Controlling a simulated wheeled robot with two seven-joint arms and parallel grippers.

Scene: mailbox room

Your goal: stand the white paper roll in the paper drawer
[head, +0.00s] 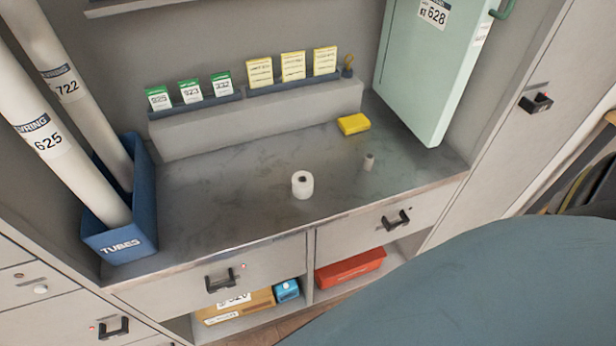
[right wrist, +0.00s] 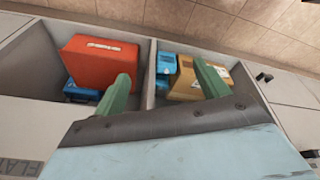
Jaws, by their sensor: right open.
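The white paper roll (head: 302,186) stands upright on the dark counter (head: 225,195), near its front edge, with a dark core hole on top. Two drawer fronts sit under the counter, a left one (head: 265,264) and a right one (head: 350,232), both shut with black handles. No label shows which is the paper drawer. My right gripper (right wrist: 167,84) is open and empty in the right wrist view, its green fingers apart above the low shelf bays. It does not show in the head view. My left gripper is not in view.
A blue bin (head: 119,247) holds long tubes at left. A pale green door (head: 425,75) stands at right. Below are a red box (head: 350,268) and cardboard box (head: 236,306).

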